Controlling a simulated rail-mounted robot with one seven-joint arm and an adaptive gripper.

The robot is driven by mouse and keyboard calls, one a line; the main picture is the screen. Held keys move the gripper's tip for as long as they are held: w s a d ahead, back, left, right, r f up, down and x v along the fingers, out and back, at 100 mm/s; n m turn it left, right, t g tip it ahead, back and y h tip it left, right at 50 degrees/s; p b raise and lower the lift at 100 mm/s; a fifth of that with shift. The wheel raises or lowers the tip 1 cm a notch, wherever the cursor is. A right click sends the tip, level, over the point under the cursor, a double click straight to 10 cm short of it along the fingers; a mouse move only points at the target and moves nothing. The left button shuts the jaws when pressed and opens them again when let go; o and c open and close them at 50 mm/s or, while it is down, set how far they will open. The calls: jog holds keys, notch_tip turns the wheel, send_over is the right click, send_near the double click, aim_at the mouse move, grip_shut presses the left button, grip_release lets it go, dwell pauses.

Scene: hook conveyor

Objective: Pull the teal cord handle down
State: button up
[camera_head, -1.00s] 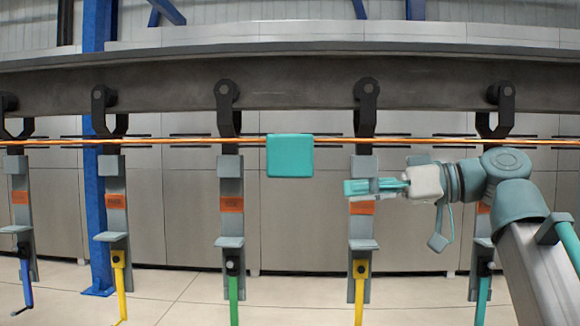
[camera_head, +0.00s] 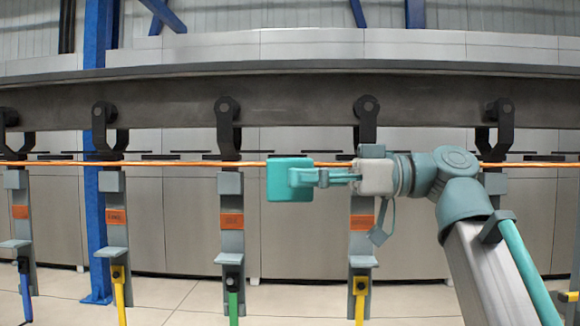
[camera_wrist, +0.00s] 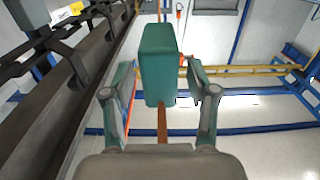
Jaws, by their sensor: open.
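The teal cord handle (camera_head: 274,182) is a square block on the horizontal orange cord (camera_head: 190,163), in the middle of the head view. In the wrist view the handle (camera_wrist: 158,62) stands between my two spread fingers, with a gap visible on each side. My gripper (camera_head: 297,177) reaches in from the right, level with the handle, its fingertips overlapping the handle's right part. My gripper in the wrist view (camera_wrist: 159,75) is open. I cannot tell whether either finger touches the handle.
A dark overhead beam (camera_head: 300,97) carries several black hooks (camera_head: 228,125). Grey hangers (camera_head: 232,200) with orange labels and coloured handles, such as a green one (camera_head: 233,297), hang left and right of the teal block. A blue post (camera_head: 96,220) stands behind at left.

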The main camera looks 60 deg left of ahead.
jog(key=shift+x, duration=1.15)
grip_shut()
